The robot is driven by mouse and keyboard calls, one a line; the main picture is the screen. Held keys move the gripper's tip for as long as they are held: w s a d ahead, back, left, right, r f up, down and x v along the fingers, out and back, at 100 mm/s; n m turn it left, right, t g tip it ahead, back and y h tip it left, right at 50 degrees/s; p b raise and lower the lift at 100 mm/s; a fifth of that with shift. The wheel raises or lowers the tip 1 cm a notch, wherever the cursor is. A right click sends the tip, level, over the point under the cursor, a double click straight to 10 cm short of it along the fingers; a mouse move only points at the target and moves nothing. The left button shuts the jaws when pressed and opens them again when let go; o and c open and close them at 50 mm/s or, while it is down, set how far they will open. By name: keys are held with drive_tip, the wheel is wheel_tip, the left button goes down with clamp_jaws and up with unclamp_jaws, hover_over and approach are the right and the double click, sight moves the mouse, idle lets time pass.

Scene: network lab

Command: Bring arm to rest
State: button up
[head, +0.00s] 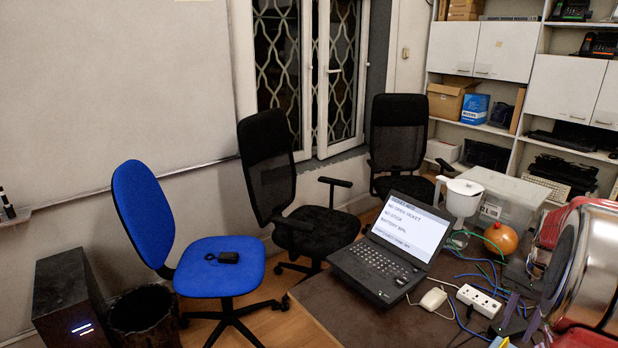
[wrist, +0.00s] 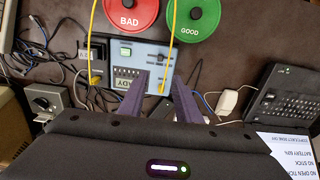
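A light-blue box, seemingly the tester (wrist: 152,56), lies on the dark table in the upper middle of the wrist view. It has a small green screen and a row of small dark switches (wrist: 127,72). Which part is the mode slider, and its setting, is too small to tell. A white label with dark letters sits near its lower left. My gripper (wrist: 161,80) is open and empty; its two purple fingers are apart over the lower right part of the box. Contact cannot be told. The tester is not clearly visible in the head view.
A red BAD disc (wrist: 131,14) and a green GOOD disc (wrist: 193,17) lie beyond the tester. A laptop (head: 391,255), a white power strip (head: 478,299) and loose cables crowd the table. A grey box with a knob (wrist: 45,100) stands left.

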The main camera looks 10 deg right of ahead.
drive_tip(key=s+a+r+n+t, duration=0.2)
drive_tip(key=a+r+n, duration=0.1)
drive_tip(key=a, duration=1)
drive_tip(key=s+a+r+n+t, duration=0.1)
drive_tip(key=s+a+r+n, duration=0.2)
drive_tip(key=a, duration=1.1)
drive_tip(key=s+a+r+n+t, duration=0.2)
drive_tip(key=a+r+n, duration=0.3)
drive_tip(key=a, duration=0.9)
drive_tip(key=shift+s+r+n+t, duration=0.15)
drive_tip(key=shift+s+n+t, duration=0.15)
drive_tip(key=shift+s+n, duration=0.35)
